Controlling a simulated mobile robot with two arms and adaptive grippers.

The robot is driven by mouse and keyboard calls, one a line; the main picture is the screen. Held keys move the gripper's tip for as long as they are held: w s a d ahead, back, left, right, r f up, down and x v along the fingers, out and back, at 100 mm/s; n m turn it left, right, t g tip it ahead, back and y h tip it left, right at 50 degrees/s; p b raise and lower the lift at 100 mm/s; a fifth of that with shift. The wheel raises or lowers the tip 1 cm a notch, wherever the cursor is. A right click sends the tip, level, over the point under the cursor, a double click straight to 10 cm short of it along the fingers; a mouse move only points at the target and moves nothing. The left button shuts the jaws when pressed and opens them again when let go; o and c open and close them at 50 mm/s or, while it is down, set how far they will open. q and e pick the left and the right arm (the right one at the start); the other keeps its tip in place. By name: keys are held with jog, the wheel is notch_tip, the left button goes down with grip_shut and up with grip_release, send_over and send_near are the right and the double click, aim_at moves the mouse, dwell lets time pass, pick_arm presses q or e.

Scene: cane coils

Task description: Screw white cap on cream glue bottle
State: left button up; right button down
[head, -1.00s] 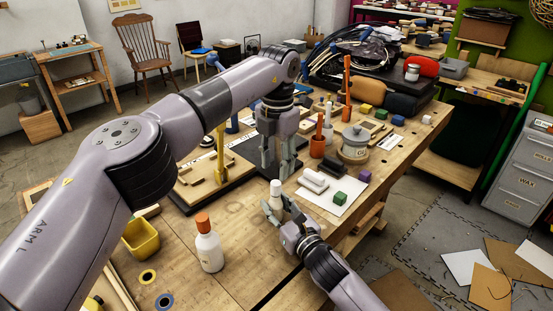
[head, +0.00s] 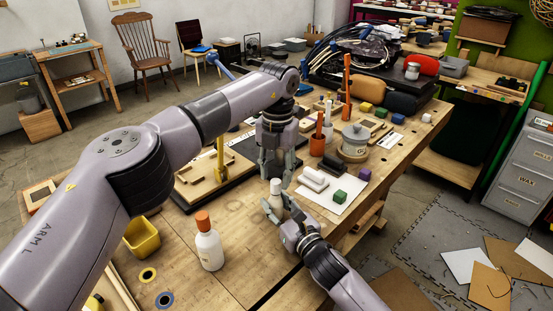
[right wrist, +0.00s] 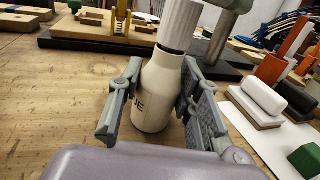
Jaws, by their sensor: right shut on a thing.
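The cap also shows in the head view (head: 275,185). My left gripper (head: 275,172) points down just above the cap, its fingers apart, with nothing visible between them.
A white bottle with an orange cap (head: 208,243) stands nearer on the bench, beside a yellow bin (head: 142,238). White paper (head: 334,197) with blocks lies to the right. A board with wooden pieces (head: 208,175) lies behind left.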

aim_at(276, 181)
pick_arm(q)
jog(key=shift+f, duration=1.7)
pick_arm(e)
jog(key=shift+f, duration=0.1)
pick_arm(q)
jog(key=shift+c, duration=0.4)
grip_shut()
jog(key=shift+o, duration=0.9)
grip_release()
jog(key=shift+r, duration=0.15)
